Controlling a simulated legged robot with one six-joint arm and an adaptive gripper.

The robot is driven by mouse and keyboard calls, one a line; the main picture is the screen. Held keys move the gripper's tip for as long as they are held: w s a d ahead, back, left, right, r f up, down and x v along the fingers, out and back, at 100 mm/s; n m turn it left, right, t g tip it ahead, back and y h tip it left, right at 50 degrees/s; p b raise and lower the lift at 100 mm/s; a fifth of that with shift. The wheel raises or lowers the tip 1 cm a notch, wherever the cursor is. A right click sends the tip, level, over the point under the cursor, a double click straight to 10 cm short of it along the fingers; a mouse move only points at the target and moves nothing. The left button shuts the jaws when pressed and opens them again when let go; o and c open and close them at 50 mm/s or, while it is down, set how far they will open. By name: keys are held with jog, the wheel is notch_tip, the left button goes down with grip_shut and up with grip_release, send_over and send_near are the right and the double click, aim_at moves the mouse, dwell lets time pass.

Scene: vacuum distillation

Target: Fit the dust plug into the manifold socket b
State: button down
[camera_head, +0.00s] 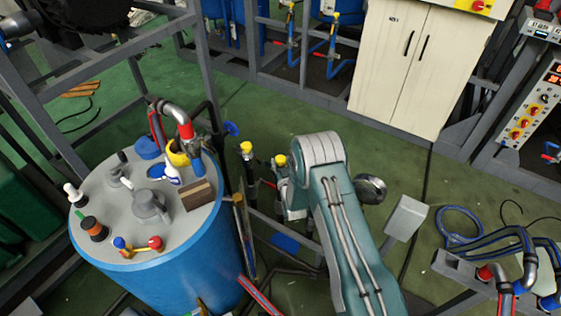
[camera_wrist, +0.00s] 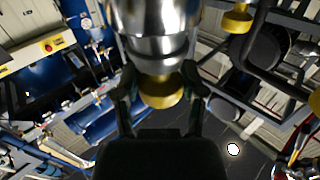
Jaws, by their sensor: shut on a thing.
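In the wrist view my gripper (camera_wrist: 161,103) is shut on a yellow round piece (camera_wrist: 162,94), which I take to be the dust plug. A shiny silver cylinder (camera_wrist: 154,38) is directly above the piece in the picture and overlaps it; I cannot tell whether they are joined or only lined up. In the head view my arm's elbow and forearm hide the gripper. Two yellow-topped fittings, one at left (camera_head: 246,148) and one beside my arm (camera_head: 280,160), stand there. I cannot make out which part is manifold socket b.
A blue drum (camera_head: 165,282) with fittings and a red-and-grey hose on its lid stands to the left. A cream cabinet (camera_head: 400,65) is behind, a control panel (camera_head: 535,105) at the right. Other yellow round parts (camera_wrist: 237,20) and dark frame bars show at the right of the wrist view.

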jog(key=shift+f, duration=0.55)
jog(key=shift+c, duration=0.4)
grip_release()
jog(key=s+d, duration=0.2)
jog(key=s, duration=0.9)
jog(key=shift+s+d, duration=0.2)
jog(key=shift+s, duration=0.15)
